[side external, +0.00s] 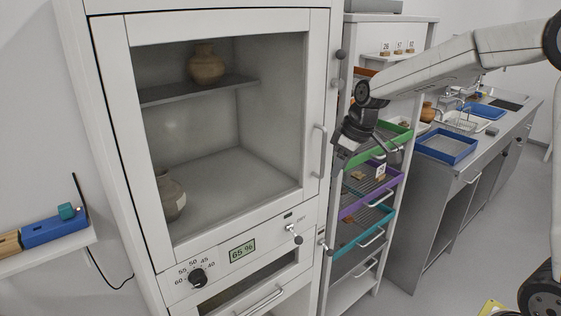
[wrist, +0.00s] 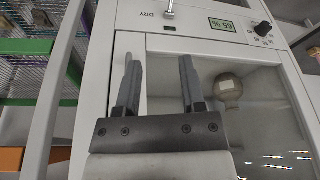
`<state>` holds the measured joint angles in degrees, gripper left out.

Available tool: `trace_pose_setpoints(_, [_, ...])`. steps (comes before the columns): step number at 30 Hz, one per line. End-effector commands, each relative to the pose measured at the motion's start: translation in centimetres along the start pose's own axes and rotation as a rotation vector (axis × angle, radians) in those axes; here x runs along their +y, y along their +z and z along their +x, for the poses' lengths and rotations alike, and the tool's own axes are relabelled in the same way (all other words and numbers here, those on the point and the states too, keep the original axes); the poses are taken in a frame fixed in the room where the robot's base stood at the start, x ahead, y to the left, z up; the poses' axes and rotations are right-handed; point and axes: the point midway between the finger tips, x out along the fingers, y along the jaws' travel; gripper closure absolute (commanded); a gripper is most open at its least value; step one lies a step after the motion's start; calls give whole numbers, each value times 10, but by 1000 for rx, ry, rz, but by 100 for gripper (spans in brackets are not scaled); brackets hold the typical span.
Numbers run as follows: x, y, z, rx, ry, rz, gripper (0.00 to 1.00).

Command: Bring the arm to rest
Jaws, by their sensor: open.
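My gripper (side external: 345,155) hangs in front of the drawer rack, to the right of the cabinet door handle (side external: 320,152). In the wrist view, my gripper (wrist: 160,75) shows two dark fingers spread apart with nothing between them. The view is upside down, with the cabinet (wrist: 215,45) behind the fingers. I cannot tell how far the fingertips are from the cabinet.
The glass-fronted cabinet (side external: 210,20) holds a jar (side external: 206,65) on its shelf and another jar (side external: 171,195) below. The rack has green (side external: 395,130), purple (side external: 362,205) and teal (side external: 365,232) drawers. A bench with a blue tray (side external: 446,148) stands at right.

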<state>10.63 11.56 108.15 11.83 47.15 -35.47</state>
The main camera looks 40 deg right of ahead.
Motion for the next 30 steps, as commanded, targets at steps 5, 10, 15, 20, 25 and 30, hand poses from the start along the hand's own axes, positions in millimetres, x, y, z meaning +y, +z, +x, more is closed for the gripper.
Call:
trace_pose_setpoints(5, [-29, 39, 26, -29, 33, 87, 49])
trace_pose_setpoints(10, [-54, 79, 46, -43, 62, 164, 49])
trace_pose_setpoints(15, [-78, 120, 63, -50, 84, 229, 49])
trace_pose_setpoints(20, [-93, 148, 72, -48, 95, 274, 49])
trace_pose_setpoints(25, [-100, 162, 75, -47, 99, 295, 49])
trace_pose_setpoints(30, [-101, 164, 76, -46, 100, 299, 49])
